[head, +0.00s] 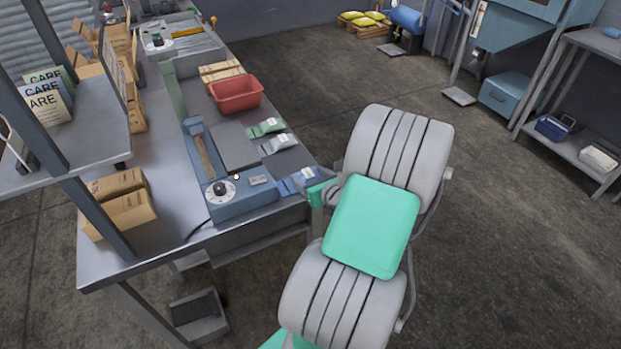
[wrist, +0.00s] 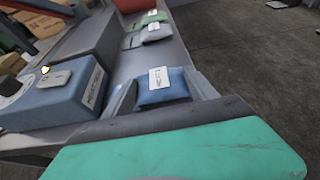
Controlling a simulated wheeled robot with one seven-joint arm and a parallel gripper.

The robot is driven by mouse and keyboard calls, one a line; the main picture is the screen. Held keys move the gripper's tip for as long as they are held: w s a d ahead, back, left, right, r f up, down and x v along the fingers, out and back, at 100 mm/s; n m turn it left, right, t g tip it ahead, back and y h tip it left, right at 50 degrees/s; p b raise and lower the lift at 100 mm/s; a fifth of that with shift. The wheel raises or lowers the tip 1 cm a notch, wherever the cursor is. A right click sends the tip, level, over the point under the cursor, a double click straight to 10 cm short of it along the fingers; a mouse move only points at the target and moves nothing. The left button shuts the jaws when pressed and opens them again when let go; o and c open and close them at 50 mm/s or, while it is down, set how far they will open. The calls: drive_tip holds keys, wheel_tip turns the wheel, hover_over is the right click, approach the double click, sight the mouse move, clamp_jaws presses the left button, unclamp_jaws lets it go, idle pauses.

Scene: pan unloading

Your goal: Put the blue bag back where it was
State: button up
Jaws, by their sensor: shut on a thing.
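The blue bag (head: 305,177) with a white label is at the near right corner of the workbench, and it also shows in the wrist view (wrist: 163,92). My gripper (head: 299,181) is shut on it, with a grey finger on either side in the wrist view (wrist: 160,84). The bag looks level and low at the bench edge; I cannot tell whether its underside touches the bench. A green bag (head: 266,128) and a grey bag (head: 276,144) lie in a row beyond it on the bench (head: 180,240).
A red bin (head: 236,94) and cardboard boxes (head: 222,72) are farther back. A shelf post (head: 95,215) rises at left. Open floor lies right of the bench.

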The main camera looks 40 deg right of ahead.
drive_tip(key=o, duration=1.6)
drive_tip(key=shift+f, duration=0.1)
drive_tip(key=shift+r, duration=0.2)
drive_tip(key=v, duration=1.2)
drive_tip(key=w+a+f+n+g+y, duration=0.1)
drive_tip(key=w+a+n+g+y, duration=0.2)
drive_tip(key=a+n, duration=0.5)
drive_tip(key=w+a+f+n+g+y, duration=0.1)
drive_tip(key=w+a+n+g+y, duration=0.15)
drive_tip(key=a+n, duration=0.6)
drive_tip(key=s+a+r+n+g, duration=0.1)
drive_tip(key=a+r+n, duration=0.2)
drive_tip(key=n, duration=0.4)
drive_tip(key=s+a+r+n+g+h, duration=0.1)
drive_tip(key=a+r+n, duration=0.1)
drive_tip(key=a+n, duration=0.3)
drive_tip(key=s+a+r+n+g, duration=0.1)
drive_tip(key=a+r+n, duration=0.2)
drive_tip(key=n, duration=0.8)
drive_tip(key=shift+a+r+g+h, duration=0.35)
drive_tip(key=shift+a, duration=0.2)
